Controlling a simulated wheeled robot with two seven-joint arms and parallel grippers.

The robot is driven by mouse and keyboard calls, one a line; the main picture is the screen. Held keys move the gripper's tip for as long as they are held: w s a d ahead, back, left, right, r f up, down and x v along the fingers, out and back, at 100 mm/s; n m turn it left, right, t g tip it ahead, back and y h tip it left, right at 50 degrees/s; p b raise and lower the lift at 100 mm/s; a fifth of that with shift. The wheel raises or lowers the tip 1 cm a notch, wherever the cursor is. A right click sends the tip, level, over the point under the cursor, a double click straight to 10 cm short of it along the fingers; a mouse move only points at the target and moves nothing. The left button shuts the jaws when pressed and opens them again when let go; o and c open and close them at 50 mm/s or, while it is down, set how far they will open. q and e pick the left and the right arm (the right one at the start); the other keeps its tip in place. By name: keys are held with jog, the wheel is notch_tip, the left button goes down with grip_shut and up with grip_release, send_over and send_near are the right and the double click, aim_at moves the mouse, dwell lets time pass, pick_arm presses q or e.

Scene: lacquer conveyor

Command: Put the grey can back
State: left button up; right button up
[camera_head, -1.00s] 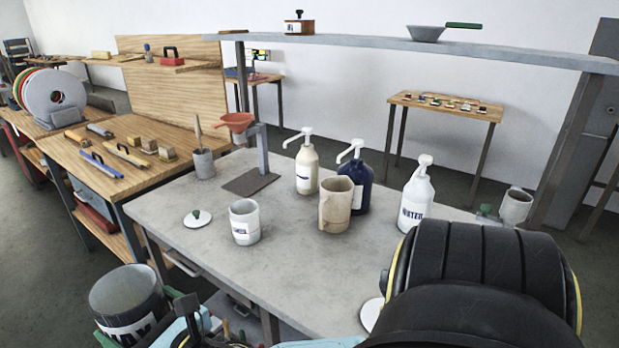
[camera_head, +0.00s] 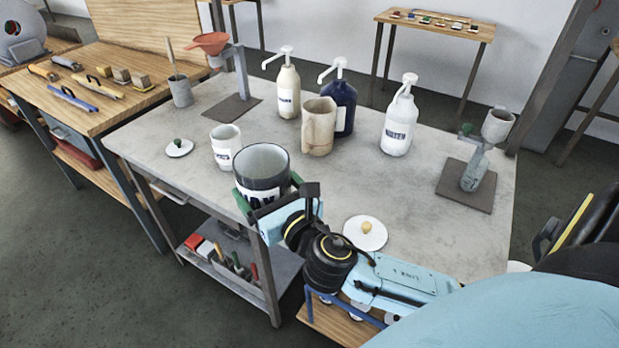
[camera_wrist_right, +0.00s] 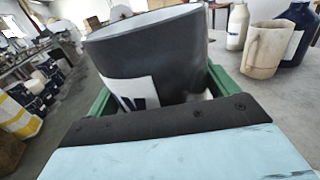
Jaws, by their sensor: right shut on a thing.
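The grey can (camera_head: 264,183) is dark outside with a white label, open at the top and upright or nearly so. In the head view it is at the near edge of the grey table (camera_head: 350,190); I cannot tell whether it touches the top. My right gripper (camera_head: 270,192) is shut on the can, with green fingers on either side of it. In the right wrist view the can (camera_wrist_right: 150,60) fills the middle between the green fingers (camera_wrist_right: 160,100), slightly tilted in the picture. My left gripper is not in view.
A beige jug (camera_head: 318,128) and pump bottles (camera_head: 397,125) stand further back. Lids lie at left (camera_head: 179,148) and right (camera_head: 365,236). A stand (camera_head: 476,175) is at the right. The table middle right is clear.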

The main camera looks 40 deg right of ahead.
pick_arm(q)
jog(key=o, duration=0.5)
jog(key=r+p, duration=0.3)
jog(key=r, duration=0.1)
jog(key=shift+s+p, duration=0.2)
jog(key=shift+p, duration=0.1)
pick_arm(e)
jog(key=w+d+f+m+h, duration=0.2)
jog(key=w+d+h, duration=0.2)
jog(key=w+d, duration=0.8)
pick_arm(q)
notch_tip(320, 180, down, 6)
jog(key=b, duration=0.5)
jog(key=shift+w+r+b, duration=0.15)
jog(key=shift+b, duration=0.2)
pick_arm(e)
jog(key=f, duration=1)
jog(key=shift+s+d+f, duration=0.15)
jog(key=shift+s+d, duration=0.25)
jog(key=shift+f, duration=0.1)
jog(key=o, duration=0.9)
jog(key=shift+f, duration=0.1)
jog(key=shift+o, duration=1.3)
